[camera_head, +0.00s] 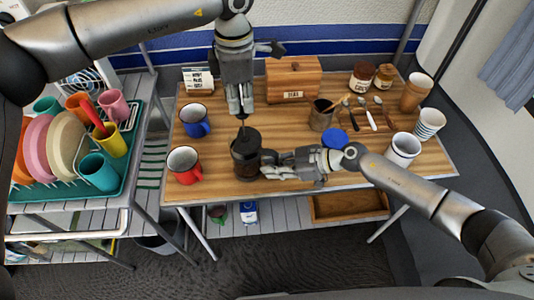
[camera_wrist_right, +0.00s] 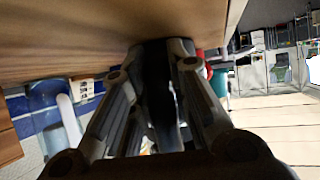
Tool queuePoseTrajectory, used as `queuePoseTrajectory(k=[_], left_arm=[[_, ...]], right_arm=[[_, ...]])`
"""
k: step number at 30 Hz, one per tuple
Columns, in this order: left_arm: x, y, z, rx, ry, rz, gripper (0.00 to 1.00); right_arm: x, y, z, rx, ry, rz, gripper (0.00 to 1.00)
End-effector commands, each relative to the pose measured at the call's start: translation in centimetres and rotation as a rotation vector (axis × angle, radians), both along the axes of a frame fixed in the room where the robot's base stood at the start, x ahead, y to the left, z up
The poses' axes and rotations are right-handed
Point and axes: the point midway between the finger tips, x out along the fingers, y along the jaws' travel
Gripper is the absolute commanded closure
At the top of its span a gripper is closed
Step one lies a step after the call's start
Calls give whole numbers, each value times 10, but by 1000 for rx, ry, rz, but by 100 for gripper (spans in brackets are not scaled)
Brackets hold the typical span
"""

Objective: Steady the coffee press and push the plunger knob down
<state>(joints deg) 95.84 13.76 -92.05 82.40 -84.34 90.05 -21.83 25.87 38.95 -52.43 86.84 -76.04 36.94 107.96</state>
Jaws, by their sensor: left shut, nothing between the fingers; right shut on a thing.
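The coffee press (camera_head: 245,158), dark and upright, stands on the wooden table near its front edge. My right gripper (camera_head: 266,167) comes from the right and is shut on the press body. In the right wrist view the dark press (camera_wrist_right: 158,75) shows between the fingers of the right gripper (camera_wrist_right: 160,95). My left gripper (camera_head: 241,113) points straight down above the press, fingers shut with nothing between them. A thin dark plunger rod (camera_head: 243,128) rises from the lid to just below the fingertips. The knob is mostly hidden there, and I cannot tell if the fingertips touch it.
A red mug (camera_head: 185,168) and a blue mug (camera_head: 195,122) stand left of the press. A wooden box (camera_head: 293,80) is behind, a utensil pot (camera_head: 321,117) and blue-lidded item (camera_head: 335,138) to the right. White cup (camera_head: 403,150) stands beyond my right forearm. A dish rack (camera_head: 130,165) is left.

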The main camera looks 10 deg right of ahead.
Motion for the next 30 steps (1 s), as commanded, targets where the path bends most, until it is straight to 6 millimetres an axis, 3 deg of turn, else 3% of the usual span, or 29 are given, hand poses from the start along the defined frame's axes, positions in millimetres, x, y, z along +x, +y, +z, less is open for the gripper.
queuePoseTrajectory(k=[19, 30], left_arm=[[0, 1, -20, 2, 1, 1, 100], [0, 0, -22, 1, 1, 1, 100]], right_arm=[[0, 0, 1, 2, -1, 0, 96], [0, 0, 1, 2, -1, 0, 96]])
